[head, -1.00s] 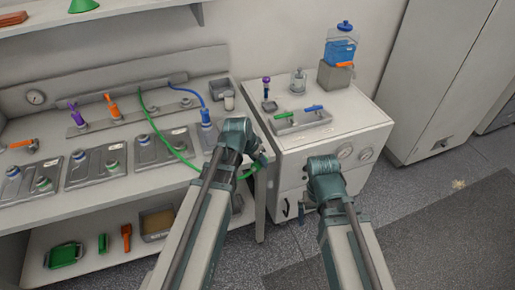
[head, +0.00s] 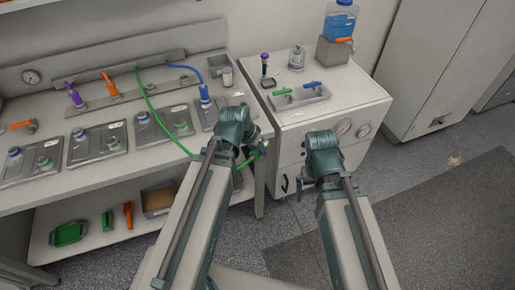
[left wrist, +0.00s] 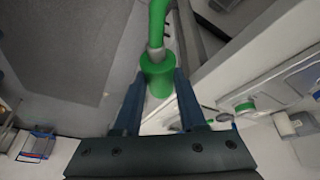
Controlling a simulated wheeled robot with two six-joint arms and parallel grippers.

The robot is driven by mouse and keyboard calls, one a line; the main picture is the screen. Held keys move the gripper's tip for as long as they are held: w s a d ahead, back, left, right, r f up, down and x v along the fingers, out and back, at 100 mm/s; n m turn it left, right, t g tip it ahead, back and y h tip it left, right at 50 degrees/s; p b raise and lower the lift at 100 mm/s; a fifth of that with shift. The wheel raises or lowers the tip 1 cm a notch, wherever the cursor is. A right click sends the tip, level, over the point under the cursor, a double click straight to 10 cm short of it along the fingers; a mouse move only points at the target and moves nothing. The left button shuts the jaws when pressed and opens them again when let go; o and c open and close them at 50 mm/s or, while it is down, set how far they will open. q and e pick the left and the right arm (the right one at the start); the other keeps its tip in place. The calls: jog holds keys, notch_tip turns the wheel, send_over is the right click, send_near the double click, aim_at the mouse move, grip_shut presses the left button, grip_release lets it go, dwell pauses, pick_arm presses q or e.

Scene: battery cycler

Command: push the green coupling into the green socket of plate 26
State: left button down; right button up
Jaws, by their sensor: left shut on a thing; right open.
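My left gripper (head: 254,152) is beyond the right end of the bench, in front of the white cabinet. In the left wrist view its two fingers are shut on the green coupling (left wrist: 157,76), whose green hose (left wrist: 158,22) leads away at the top. In the head view the hose (head: 152,108) runs from the back panel down behind my left arm. Several grey plates (head: 77,156) lie on the bench, with green sockets. A green socket (left wrist: 245,107) shows at the right of the left wrist view. Plate numbers are unreadable. My right gripper (head: 302,184) is open, low before the cabinet.
A blue plug (head: 204,92) stands by the rightmost plate. Purple (head: 74,94) and orange (head: 109,82) handles stand at the back. The white cabinet (head: 345,95) carries a tray (head: 300,101) and a blue bottle (head: 340,20). Floor (head: 300,245) is clear at front right.

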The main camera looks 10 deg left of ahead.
pick_arm(q)
jog(key=shift+r, duration=0.15)
jog(key=shift+r+p, duration=2.4)
jog(key=shift+p, duration=0.15)
